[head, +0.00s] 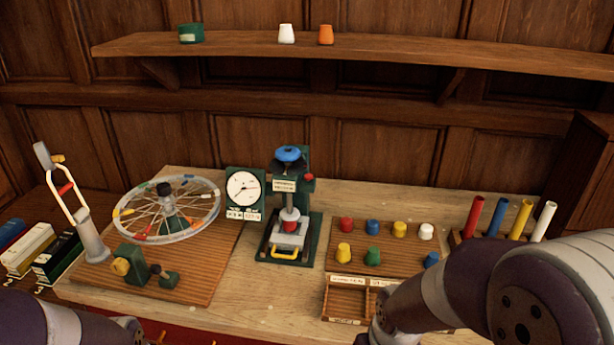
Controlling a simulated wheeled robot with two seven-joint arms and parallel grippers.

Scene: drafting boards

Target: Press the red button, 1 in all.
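A small red knob (309,177), which may be the red button, sticks out on the right side of a green press (303,160) in the middle of the table. The press has a blue knob (288,154) on top and a red-and-grey part (290,222) below. A red peg (346,225) stands on the wooden board to the right. My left arm shows at the bottom left and my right arm at the bottom right. Both grippers are out of the picture, and neither arm touches the press.
A dial gauge (243,192) stands left of the press, beside a spoked wheel (170,212). A peg board (385,262) with several coloured pegs and a divided wooden tray (346,308) lie right. Coloured tubes (496,217) stand farther right. Bare table (235,290) shows in front.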

